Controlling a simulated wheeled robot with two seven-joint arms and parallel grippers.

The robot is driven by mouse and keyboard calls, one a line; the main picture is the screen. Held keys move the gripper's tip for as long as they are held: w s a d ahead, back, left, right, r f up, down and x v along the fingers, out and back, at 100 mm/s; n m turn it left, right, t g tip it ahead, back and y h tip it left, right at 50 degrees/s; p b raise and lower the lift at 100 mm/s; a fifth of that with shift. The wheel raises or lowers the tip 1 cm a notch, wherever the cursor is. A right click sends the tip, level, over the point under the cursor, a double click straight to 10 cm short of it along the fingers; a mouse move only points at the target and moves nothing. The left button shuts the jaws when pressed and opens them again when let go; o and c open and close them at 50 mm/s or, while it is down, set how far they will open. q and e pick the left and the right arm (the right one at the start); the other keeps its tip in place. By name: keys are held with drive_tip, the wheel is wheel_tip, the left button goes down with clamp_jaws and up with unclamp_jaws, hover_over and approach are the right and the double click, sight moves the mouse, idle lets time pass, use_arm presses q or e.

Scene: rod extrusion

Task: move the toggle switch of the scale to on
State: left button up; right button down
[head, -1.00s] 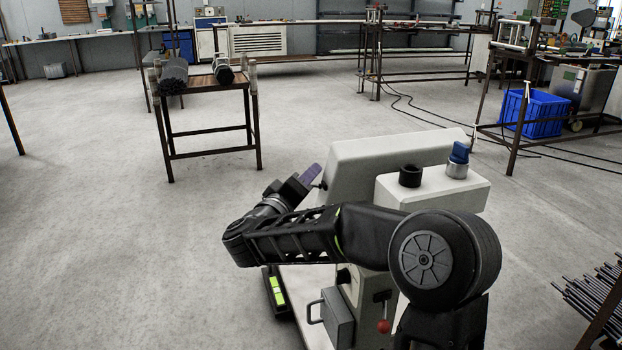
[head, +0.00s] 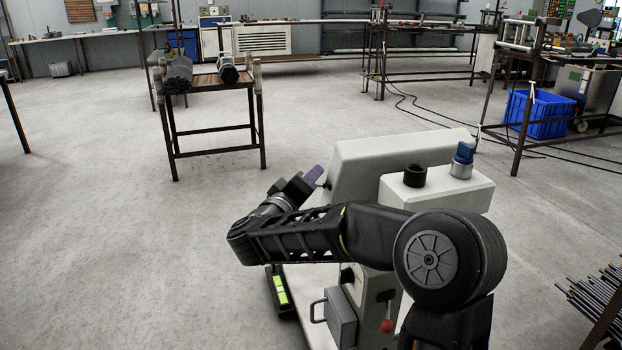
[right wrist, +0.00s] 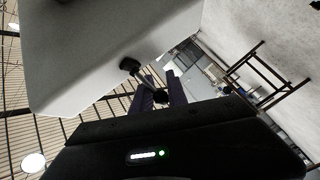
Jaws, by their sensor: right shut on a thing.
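The scale (head: 392,152) is a big off-white housing in the middle of the head view. Its toggle switch is on the left side, small and mostly hidden there by my gripper. In the right wrist view the toggle switch (right wrist: 130,65) shows a black base and a thin metal lever running to a dark tip. My right gripper (head: 311,176) reaches the scale from the left. Its purple fingers (right wrist: 160,97) are shut on the tip of the lever, one on each side. My left gripper is in neither view.
A black socket (head: 415,175) and a blue knob (head: 464,153) sit on top of the housing. Below my arm are a grey box with a handle (head: 341,318) and a red ball lever (head: 387,326). A rod table (head: 215,82) stands behind. The floor at left is clear.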

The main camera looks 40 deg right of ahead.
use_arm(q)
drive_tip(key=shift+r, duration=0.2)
use_arm(e)
drive_tip(key=shift+a+f, duration=0.1)
drive_tip(key=a+n+t+y+b, duration=0.1)
drive_tip(key=n+t+y+b, duration=0.1)
drive_tip(key=n+t+y, duration=0.1)
drive_tip(key=s+a+n+t+y+b, duration=0.1)
drive_tip(key=n+t+y+b, duration=0.2)
drive_tip(key=y, duration=0.2)
drive_tip(key=a+f+n+t+y+b, duration=0.1)
drive_tip(key=n+t+y+b, duration=0.1)
drive_tip(key=n+y, duration=0.1)
drive_tip(key=shift+s+n+t+y, duration=0.4)
drive_tip(key=shift+y, duration=0.1)
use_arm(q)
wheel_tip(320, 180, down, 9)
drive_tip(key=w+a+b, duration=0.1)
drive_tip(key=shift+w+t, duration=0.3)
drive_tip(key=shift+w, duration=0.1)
use_arm(e)
drive_tip(key=shift+r+y, duration=0.2)
drive_tip(key=shift+y, duration=0.2)
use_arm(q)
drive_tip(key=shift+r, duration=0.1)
use_arm(e)
drive_tip(key=c, duration=1.4)
unclamp_jaws()
drive_tip(key=shift+o, duration=0.2)
drive_tip(key=shift+r, duration=0.2)
